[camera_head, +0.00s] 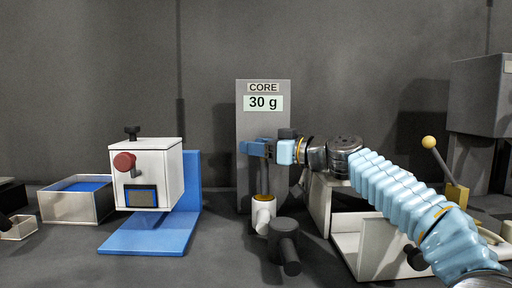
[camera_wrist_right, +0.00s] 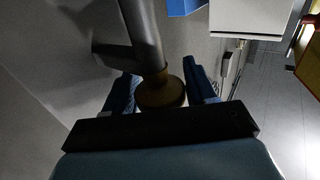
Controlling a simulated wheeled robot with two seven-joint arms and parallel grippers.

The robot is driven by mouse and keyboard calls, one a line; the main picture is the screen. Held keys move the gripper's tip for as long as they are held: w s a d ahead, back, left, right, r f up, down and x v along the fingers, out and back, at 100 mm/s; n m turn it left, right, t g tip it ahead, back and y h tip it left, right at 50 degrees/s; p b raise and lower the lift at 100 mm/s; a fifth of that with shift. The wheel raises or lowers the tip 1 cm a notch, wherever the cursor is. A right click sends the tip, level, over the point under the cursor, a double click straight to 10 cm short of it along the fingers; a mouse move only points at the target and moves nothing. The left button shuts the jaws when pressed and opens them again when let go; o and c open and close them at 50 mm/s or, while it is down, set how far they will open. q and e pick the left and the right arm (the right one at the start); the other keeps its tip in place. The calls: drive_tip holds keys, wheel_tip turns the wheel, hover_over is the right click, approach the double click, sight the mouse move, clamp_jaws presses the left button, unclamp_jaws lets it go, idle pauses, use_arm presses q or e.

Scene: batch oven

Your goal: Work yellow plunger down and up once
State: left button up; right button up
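The knob is hidden by the gripper in the head view. My left gripper is not in view.
A dark handle (camera_head: 285,240) stands right in front of the white cylinder. A white box with a red knob (camera_head: 125,161) stands on a blue base (camera_head: 150,240) to the left. A yellow-ball lever (camera_head: 428,142) is at the right, behind my right arm.

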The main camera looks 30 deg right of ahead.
drive_tip(key=shift+o, duration=0.7)
drive_tip(key=shift+s, duration=0.2)
drive_tip(key=b+v, duration=0.2)
drive_tip(key=v, duration=1.1)
drive_tip(key=shift+s+b, duration=0.2)
drive_tip(key=shift+b, duration=0.15)
drive_tip(key=shift+d, duration=0.15)
